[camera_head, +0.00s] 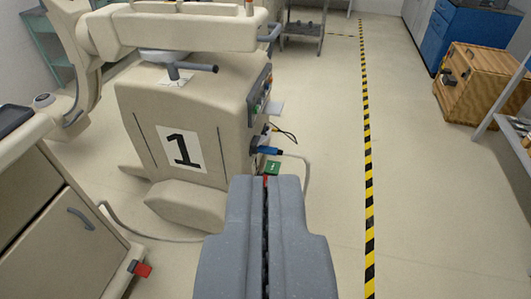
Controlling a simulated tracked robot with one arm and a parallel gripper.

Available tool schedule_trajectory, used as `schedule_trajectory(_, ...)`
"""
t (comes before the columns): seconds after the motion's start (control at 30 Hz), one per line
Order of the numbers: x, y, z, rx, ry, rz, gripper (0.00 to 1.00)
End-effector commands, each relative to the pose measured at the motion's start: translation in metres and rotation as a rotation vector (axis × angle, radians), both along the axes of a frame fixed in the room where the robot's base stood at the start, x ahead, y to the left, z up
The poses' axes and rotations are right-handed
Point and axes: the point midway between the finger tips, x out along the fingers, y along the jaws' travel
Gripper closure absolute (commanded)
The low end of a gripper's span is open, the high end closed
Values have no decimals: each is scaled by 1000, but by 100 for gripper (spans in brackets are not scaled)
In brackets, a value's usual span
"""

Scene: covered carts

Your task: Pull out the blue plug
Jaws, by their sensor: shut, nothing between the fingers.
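The blue plug (270,150) sits in the lower right side of the beige machine marked "1" (152,122), with a pale cable leaving its right end and hanging down behind my gripper. My gripper (265,182) is shut and empty, its two grey fingers together at bottom centre. In the picture its tips lie just below the plug, apart from it. A green piece (272,168) shows between plug and tips, and a small red piece shows right at the tips. A black cable (286,134) loops just above the plug.
A beige cabinet (70,225) with a red plug (142,270) stands at left. A yellow-black floor stripe (367,170) runs up the right. A wooden crate (475,85), a blue cabinet (465,30) and a shelf stand further right. The floor around the stripe is clear.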

Motion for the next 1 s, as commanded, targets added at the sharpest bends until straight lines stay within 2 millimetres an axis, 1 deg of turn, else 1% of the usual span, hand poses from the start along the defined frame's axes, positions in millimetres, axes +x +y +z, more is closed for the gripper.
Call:
schedule_trajectory(0.3, 0, 0, 1, 0, -1, 0, 100)
schedule_trajectory(0.37, 0, 0, 3, 0, 0, 0, 100)
schedule_trajectory(0.47, 0, 0, 12, 0, 0, 0, 100)
schedule_trajectory(0.57, 0, 0, 27, 0, -1, 0, 100)
schedule_trajectory(0.67, 0, 0, 48, 0, 0, 0, 100)
schedule_trajectory(1.0, 0, 0, 134, 0, 0, 0, 100)
